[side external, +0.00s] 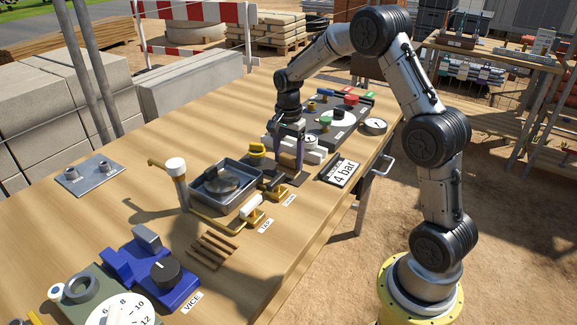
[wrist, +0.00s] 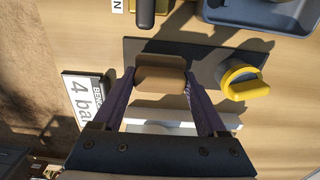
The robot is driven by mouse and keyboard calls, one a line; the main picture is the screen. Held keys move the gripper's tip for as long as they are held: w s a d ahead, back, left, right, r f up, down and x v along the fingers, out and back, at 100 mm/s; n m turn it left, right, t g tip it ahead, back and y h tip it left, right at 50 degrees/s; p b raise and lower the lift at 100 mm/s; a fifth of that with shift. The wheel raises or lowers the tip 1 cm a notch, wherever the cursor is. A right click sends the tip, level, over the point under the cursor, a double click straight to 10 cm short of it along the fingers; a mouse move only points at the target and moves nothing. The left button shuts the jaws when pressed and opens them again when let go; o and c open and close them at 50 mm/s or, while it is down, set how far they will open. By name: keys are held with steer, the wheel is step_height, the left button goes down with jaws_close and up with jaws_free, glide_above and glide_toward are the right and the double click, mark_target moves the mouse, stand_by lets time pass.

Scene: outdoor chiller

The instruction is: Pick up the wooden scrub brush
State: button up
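A brown block-shaped thing that looks like the wooden scrub brush (side external: 287,160) is on the table's right side, under my arm. In the wrist view the brush (wrist: 160,76) lies over a dark flat plate. My gripper (side external: 287,155) points down with one dark purple finger on each side of the brush. In the wrist view my gripper's fingertips (wrist: 160,70) come close to both ends of the block. I cannot tell whether they touch it. The brush's underside is hidden.
A yellow knob (wrist: 241,80) stands close beside the brush. A "4 bar" sign (side external: 343,173) lies nearby. A grey tray (side external: 205,184), a wooden slatted rack (side external: 214,247) and a blue vice (side external: 150,270) lie further left. The table's far-left area is mostly clear.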

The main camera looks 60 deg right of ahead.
mark_target(289, 155)
steer(key=c, duration=0.9)
steer(key=shift+o, duration=0.2)
steer(key=shift+r, duration=0.1)
steer(key=shift+r, duration=0.55)
step_height(289, 155, up, 2)
steer(key=shift+r, duration=0.2)
steer(key=s+a+r, duration=0.5)
steer(key=s+r, duration=0.4)
steer(key=s, duration=0.4)
steer(key=shift+r, duration=0.2)
